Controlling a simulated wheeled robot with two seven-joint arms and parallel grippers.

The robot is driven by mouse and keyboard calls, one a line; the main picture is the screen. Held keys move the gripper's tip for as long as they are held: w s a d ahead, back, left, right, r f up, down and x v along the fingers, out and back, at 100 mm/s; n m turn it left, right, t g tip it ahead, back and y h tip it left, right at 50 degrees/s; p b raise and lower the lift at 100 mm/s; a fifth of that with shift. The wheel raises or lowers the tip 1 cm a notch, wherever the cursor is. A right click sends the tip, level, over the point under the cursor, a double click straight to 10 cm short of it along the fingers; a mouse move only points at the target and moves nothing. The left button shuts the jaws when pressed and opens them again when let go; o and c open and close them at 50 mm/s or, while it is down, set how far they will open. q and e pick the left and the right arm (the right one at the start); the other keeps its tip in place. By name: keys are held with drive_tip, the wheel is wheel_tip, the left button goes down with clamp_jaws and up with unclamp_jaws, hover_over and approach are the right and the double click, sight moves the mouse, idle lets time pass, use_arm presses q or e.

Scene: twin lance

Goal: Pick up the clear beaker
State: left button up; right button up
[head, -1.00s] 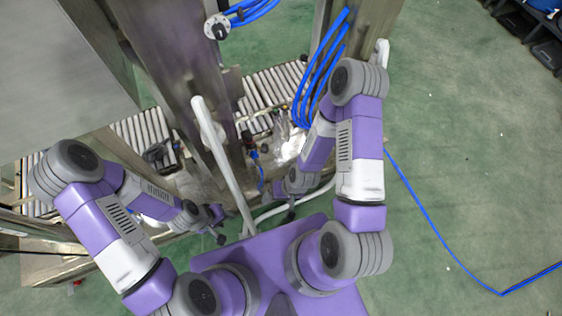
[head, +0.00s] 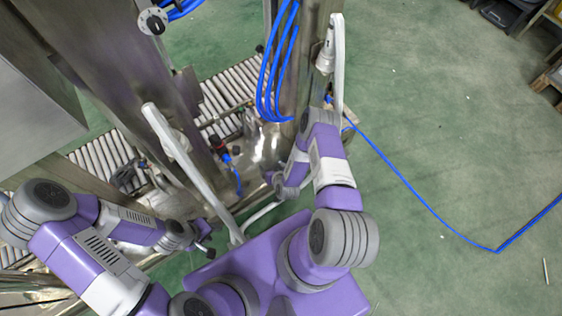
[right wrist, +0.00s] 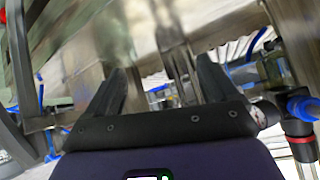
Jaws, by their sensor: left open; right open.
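I cannot make out a clear beaker for certain in either view. My left gripper (head: 207,240) is low at the left of my base, small and dark against the floor. My right gripper (right wrist: 160,85) shows two dark fingers spread apart in the right wrist view, with no object held between them. Blurred metal parts lie beyond the fingers. In the head view the right wrist is folded in beside a metal post, and its fingers are hard to see.
A roller conveyor (head: 225,95) runs behind metal posts. White curved bars (head: 170,140) rise close to both arms. Blue hoses (head: 275,65) hang on the right post. A blue hose fitting (right wrist: 303,108) is close to the right gripper. Green floor at right is open.

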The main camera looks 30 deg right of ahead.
sight(281, 157)
drive_tip(key=w+d+f+t+h+b, duration=0.1)
drive_tip(key=d+f, duration=0.1)
drive_tip(key=w+d+f+t+h+b, duration=0.1)
drive_tip(key=w+d+f+b, duration=0.1)
drive_tip(key=d+f, duration=0.1)
drive_tip(key=w+d+f+t+h+b, duration=0.1)
drive_tip(key=w+d+f+b, duration=0.1)
drive_tip(key=shift+d+f+h, duration=0.2)
drive_tip(key=shift+f+h, duration=0.1)
drive_tip(key=shift+f, duration=0.05)
drive_tip(key=shift+w+d, duration=0.1)
drive_tip(key=shift+w, duration=0.3)
drive_tip(key=shift+c, duration=0.2)
drive_tip(key=c, duration=1)
drive_tip(key=shift+r, duration=0.1)
